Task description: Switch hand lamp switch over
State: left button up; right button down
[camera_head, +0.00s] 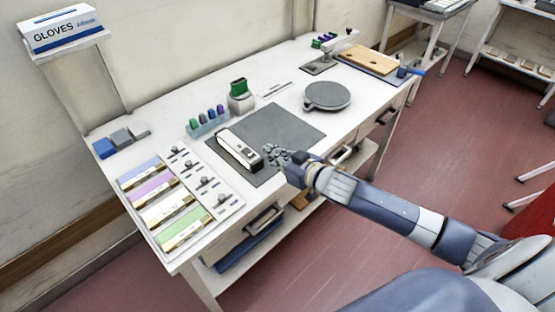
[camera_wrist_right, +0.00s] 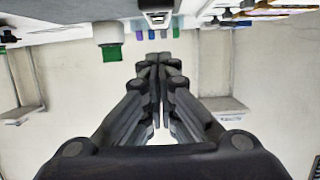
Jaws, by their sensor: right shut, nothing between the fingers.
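The hand lamp (camera_head: 237,148), a long white body with dark trim and a dark end, lies on the dark grey mat (camera_head: 290,135) on the white workbench. Its switch is too small to make out. My right gripper (camera_head: 271,152) is shut and empty, its fingertips close to the lamp's near right end. I cannot tell whether they touch it. In the right wrist view the shut fingers (camera_wrist_right: 158,60) point toward the bench, and what looks like the lamp's end (camera_wrist_right: 157,18) shows beyond them at the top edge. My left gripper is out of view.
A rack of coloured bottles (camera_head: 207,121) and a green-topped container (camera_head: 240,95) stand behind the mat. A round grey plate (camera_head: 327,95) is to the right. Sample strips (camera_head: 165,203) and a hook board (camera_head: 205,183) lie left. A glove box (camera_head: 62,28) sits on a wall shelf.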

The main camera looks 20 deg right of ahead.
jog(key=shift+v, duration=0.9)
jog(key=shift+s+f, duration=0.1)
jog(key=shift+f, duration=0.05)
